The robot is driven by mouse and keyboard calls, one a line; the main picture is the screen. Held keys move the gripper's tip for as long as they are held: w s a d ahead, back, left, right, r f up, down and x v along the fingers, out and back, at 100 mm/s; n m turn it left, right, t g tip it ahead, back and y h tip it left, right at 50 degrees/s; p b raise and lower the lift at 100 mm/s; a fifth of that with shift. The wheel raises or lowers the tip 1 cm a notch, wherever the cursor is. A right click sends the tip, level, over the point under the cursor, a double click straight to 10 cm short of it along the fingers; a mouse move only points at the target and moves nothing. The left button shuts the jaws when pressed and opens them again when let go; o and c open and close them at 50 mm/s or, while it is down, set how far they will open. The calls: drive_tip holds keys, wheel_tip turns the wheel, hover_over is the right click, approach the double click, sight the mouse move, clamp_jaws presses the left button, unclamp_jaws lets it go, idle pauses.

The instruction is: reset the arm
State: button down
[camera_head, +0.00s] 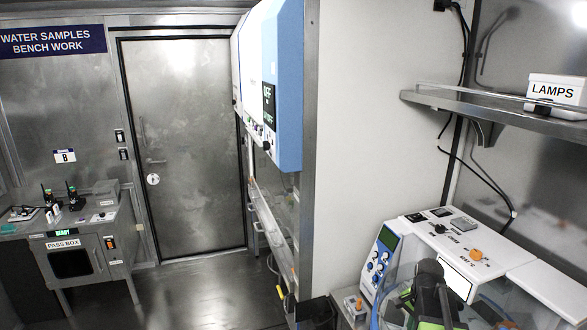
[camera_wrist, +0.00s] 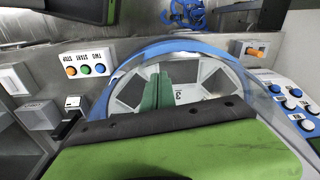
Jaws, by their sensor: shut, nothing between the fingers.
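My gripper (camera_wrist: 157,88) shows in the wrist view as green fingers held together beyond a dark bar and a green body. It is shut and empty. The fingers are seen in front of a round, blue-rimmed unit (camera_wrist: 197,73) with dark windows; I cannot tell whether they touch it. In the head view my green and black arm is at the bottom right, in front of the white bench machine (camera_head: 465,238). The fingertips cannot be made out there.
In the wrist view a button box (camera_wrist: 86,63) is at left and an orange-knobbed switch box (camera_wrist: 257,50) at right. In the head view a shelf (camera_head: 480,104) holds a LAMPS box (camera_head: 553,92). The pass box (camera_head: 72,262) is far left; floor is clear before the door (camera_head: 185,130).

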drive_tip(key=s+a+f+n+b, duration=0.2)
drive_tip(key=a+f+n+b, duration=0.4)
drive_tip(key=a, duration=0.3)
drive_tip(key=s+a+f+n+b, duration=0.3)
drive_tip(key=a+f+n+b, duration=0.3)
drive_tip(key=a+f, duration=0.3)
drive_tip(key=shift+s+a+f+n+g+b, duration=0.2)
drive_tip(key=shift+s+a+n+g+b, duration=0.15)
drive_tip(key=shift+a+b, duration=0.35)
